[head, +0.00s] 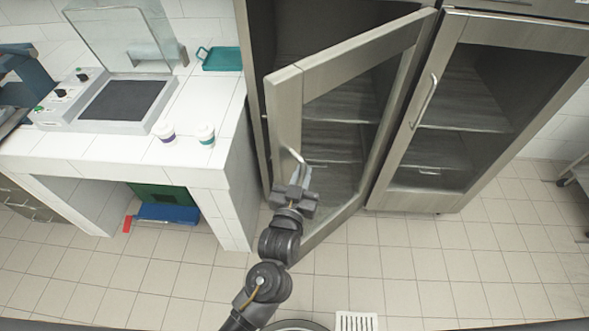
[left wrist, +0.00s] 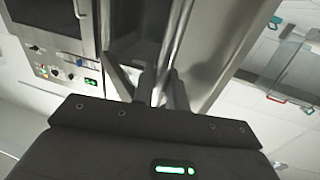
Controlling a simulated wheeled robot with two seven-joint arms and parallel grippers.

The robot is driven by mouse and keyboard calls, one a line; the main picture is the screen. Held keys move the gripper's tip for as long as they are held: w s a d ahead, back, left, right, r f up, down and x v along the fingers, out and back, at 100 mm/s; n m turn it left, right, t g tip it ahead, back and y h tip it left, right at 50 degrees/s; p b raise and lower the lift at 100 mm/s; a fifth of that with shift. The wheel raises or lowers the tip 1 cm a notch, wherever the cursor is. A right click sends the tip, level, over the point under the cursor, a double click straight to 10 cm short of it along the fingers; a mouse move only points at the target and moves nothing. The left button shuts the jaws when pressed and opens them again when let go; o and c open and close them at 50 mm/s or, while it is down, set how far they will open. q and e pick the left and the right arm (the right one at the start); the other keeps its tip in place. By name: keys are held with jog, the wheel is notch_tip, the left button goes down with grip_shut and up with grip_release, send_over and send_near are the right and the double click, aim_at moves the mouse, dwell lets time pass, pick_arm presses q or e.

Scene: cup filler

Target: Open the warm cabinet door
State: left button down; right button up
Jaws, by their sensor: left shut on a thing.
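In the left wrist view the fingers (left wrist: 157,88) reach up against the door (left wrist: 220,40), and the grip itself is partly hidden. Dark shelves (head: 338,106) show through the opening and the glass. My right gripper is not in view.
A second glass door (head: 485,105) at the right is closed. The tiled floor (head: 420,262) is mostly clear, with a drain grate (head: 356,321).

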pick_arm(q)
jog(key=shift+r, duration=0.1)
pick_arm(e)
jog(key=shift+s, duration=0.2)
pick_arm(q)
jog(key=c, duration=1.5)
grip_release()
jog(key=shift+w+d, duration=0.15)
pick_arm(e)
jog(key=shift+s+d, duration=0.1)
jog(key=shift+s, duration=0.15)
